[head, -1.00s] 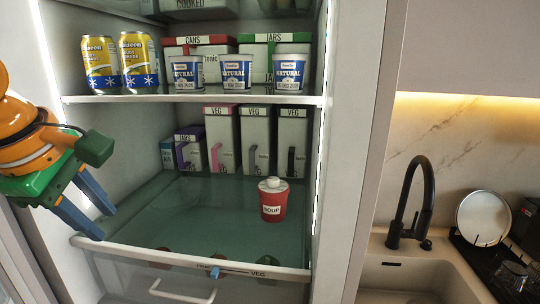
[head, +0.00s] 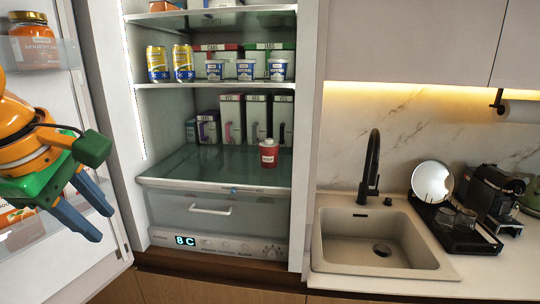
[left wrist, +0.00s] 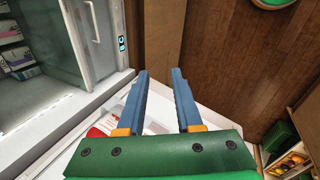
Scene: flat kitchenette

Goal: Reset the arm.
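My left gripper (head: 92,215) is at the left of the head view, in front of the open fridge door and outside the fridge. Its two blue fingers are apart with nothing between them. The left wrist view also shows the fingers (left wrist: 160,100) spread and empty. My right gripper is not in view.
The fridge door (head: 60,110) stands open at left, with a jar (head: 33,45) in its rack. Yellow cans (head: 157,64), white tubs (head: 277,70) and several cartons (head: 256,120) fill the shelves. A sink (head: 375,240), black faucet (head: 374,165) and coffee machine (head: 490,190) are at right.

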